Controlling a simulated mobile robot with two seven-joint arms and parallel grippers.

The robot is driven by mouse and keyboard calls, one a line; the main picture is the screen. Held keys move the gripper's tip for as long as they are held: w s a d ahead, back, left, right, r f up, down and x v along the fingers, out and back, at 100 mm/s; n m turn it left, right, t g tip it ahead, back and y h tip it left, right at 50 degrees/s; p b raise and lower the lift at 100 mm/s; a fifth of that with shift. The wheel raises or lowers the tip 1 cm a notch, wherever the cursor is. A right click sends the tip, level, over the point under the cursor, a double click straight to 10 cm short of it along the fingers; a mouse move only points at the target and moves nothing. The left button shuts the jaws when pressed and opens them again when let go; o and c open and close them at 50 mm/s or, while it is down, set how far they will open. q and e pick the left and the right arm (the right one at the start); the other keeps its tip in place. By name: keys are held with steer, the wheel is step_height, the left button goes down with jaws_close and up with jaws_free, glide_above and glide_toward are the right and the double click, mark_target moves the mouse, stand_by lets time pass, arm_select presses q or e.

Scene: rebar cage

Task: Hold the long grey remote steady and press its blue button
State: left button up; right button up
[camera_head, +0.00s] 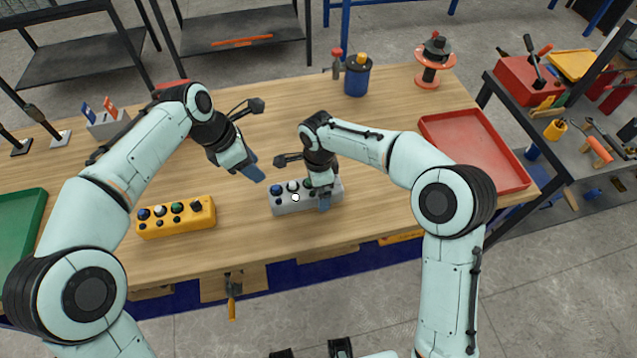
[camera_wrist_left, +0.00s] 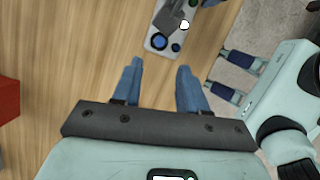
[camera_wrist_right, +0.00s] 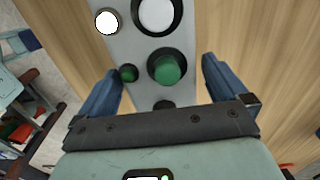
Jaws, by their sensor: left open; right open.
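The long grey remote (camera_head: 282,208) lies on the table near its front edge. Its blue button (camera_head: 277,189) is at its left end, with white buttons beside it. My left gripper (camera_head: 252,172) is open and empty, behind and left of that end. In the left wrist view, the blue button (camera_wrist_left: 159,42) shows just beyond the open fingers. My right gripper (camera_head: 322,200) is at the remote's right end. In the right wrist view, its open fingers (camera_wrist_right: 160,66) lie either side of the remote around the green button (camera_wrist_right: 170,70); I cannot tell whether they touch it.
A yellow button box (camera_head: 178,229) sits at the left. A red tray (camera_head: 484,178) is at the right and a green tray (camera_head: 20,230) at the far left. A blue pot (camera_head: 357,78) and an orange-black stand (camera_head: 434,65) are at the back. Bare table surrounds the remote.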

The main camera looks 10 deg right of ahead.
arm_select(q)
steer(key=shift+c, duration=0.3)
arm_select(e)
steer(key=c, duration=1.3)
arm_select(q)
jaws_close()
arm_select(e)
steer(key=shift+o, duration=0.2)
